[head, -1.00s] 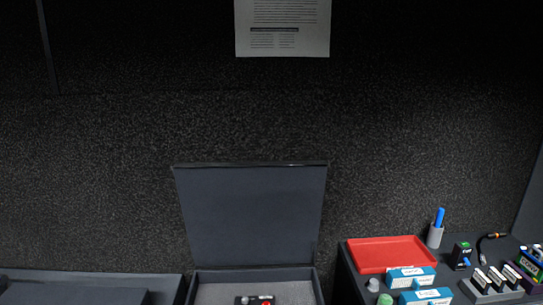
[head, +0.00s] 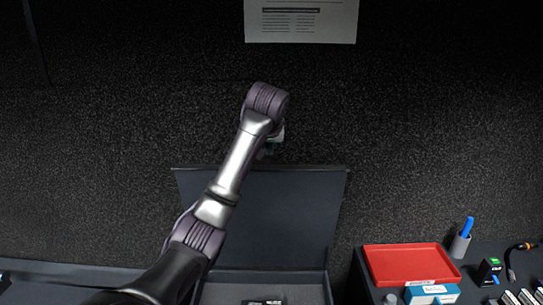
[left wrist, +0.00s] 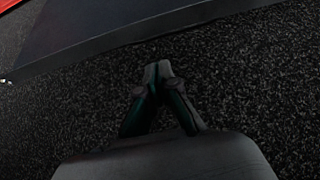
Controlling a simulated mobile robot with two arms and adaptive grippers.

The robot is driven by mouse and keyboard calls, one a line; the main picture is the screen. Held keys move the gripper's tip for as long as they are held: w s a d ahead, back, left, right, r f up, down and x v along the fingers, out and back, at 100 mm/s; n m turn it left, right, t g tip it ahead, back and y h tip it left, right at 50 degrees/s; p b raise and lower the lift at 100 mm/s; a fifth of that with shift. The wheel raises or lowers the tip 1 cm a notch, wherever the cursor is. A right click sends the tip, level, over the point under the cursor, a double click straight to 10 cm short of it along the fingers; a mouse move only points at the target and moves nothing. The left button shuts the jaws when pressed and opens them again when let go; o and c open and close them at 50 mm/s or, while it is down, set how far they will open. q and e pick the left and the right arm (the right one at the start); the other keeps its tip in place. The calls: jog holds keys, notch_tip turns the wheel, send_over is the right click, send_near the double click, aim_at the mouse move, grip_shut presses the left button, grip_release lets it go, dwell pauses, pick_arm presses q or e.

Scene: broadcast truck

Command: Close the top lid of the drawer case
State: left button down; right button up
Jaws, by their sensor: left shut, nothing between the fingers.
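The drawer case (head: 233,292) stands at the bottom centre of the head view, with a small black item inside. Its dark top lid (head: 292,215) stands open, raised up near the speckled wall. My left arm crosses in front of the lid's left part. My left gripper (head: 271,146) is just above the lid's top edge, partly hidden by my wrist. In the left wrist view the gripper (left wrist: 158,72) is shut and empty, its fingertips below a dark panel (left wrist: 140,30) that looks like the lid. Contact with the lid cannot be told. My right gripper is not in view.
Right of the case, a dark counter holds a red tray (head: 408,264), blue-and-white boxes (head: 432,293), a pen cup (head: 459,245) and small devices (head: 490,270). A printed sheet (head: 300,20) hangs on the wall above. The wall is close behind the lid.

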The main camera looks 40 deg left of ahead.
aim_at(270, 162)
pick_arm(q)
jog(key=p+x, duration=0.4)
jog(key=x, duration=0.5)
jog(key=shift+w+f, duration=0.1)
jog(key=shift+f, duration=0.15)
jog(key=shift+w+a+f, duration=0.1)
jog(key=shift+f, duration=0.05)
